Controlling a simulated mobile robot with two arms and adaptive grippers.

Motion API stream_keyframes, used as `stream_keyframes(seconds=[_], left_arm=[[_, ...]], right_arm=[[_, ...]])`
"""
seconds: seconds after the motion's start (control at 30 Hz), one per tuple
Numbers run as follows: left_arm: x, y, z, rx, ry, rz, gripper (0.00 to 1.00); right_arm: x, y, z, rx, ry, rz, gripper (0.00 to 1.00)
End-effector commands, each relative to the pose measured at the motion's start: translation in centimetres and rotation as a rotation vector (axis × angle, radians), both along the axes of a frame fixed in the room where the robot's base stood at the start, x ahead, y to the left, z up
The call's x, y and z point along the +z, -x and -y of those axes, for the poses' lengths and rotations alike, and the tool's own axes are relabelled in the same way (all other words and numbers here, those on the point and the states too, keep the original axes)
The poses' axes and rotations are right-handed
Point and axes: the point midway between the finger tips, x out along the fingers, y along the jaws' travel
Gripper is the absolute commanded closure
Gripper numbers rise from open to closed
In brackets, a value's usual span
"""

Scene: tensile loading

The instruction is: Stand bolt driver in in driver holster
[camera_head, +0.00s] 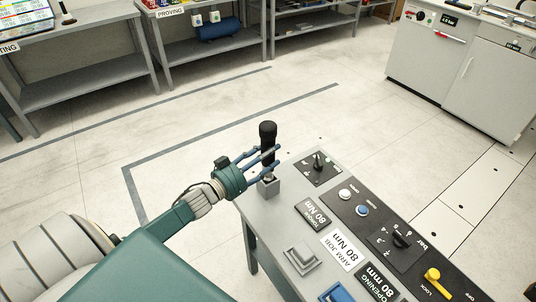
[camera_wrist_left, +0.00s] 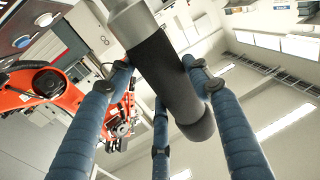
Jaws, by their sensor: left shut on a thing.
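The bolt driver (camera_head: 267,132) has a black handle and stands about upright in the head view. My left gripper (camera_head: 264,157) is shut on it, its blue fingers around the handle's lower part. In the left wrist view the driver's black grip (camera_wrist_left: 168,75) runs between the blue fingers, with a grey metal part at the top edge. The driver holster appears to be the small grey block (camera_head: 269,188) at the console's far left corner, directly below the driver. The fingers partly hide the driver's lower end, so I cannot tell whether its tip is inside. My right gripper is not in view.
The grey console (camera_head: 258,216) carries knobs, buttons, labels and a yellow lever (camera_head: 437,281) right of the holster. Benches and cabinets stand far back. The floor between is clear.

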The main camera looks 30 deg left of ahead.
Motion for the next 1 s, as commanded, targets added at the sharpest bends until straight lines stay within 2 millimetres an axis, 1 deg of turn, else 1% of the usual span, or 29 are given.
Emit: stream_keyframes(seconds=[0.03, 1.0], left_arm=[[0.4, -0.1, 0.0, -0.002, 0.001, 0.010, 1.00], [-1.3, -0.1, 0.0, -0.002, 0.001, 0.010, 1.00]], right_arm=[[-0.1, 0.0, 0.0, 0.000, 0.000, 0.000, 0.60], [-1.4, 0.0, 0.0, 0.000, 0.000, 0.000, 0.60]])
